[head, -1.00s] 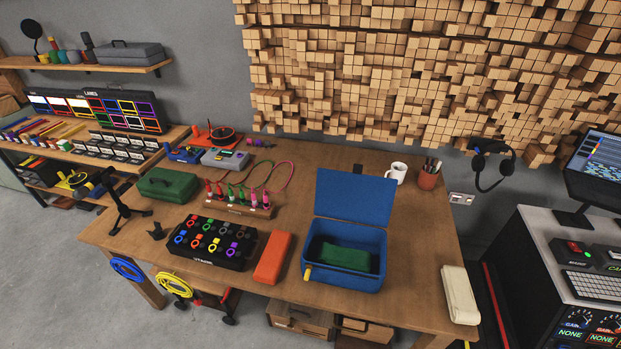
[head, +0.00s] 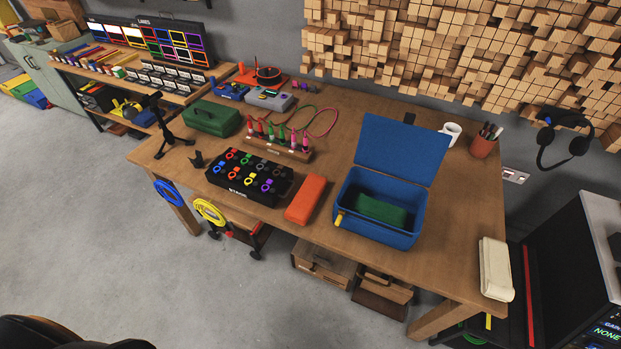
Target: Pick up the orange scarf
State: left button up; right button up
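The orange scarf (head: 306,199) looks like a folded, oblong orange bundle. It lies flat on the wooden table (head: 330,108) near the front edge, between the black tray of coloured rings and the open blue box. Nothing covers it. Neither of my grippers can be made out in the head view. Only a dark, rounded part, probably mine, shows at the bottom left corner.
The blue box (head: 376,236) has its lid up and holds a green folded bundle (head: 380,209). The black tray (head: 226,183) stands left of the scarf. A cream bundle (head: 495,268) lies at the right edge. Floor (head: 180,270) in front is clear at left.

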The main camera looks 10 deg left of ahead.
aim_at(300, 210)
jog(key=i+j+u, duration=0.3)
jog(key=i+u, duration=0.25)
jog(key=k+j+u, duration=0.25)
jog(key=i+l+z, duration=0.2)
jog(key=i, duration=0.05)
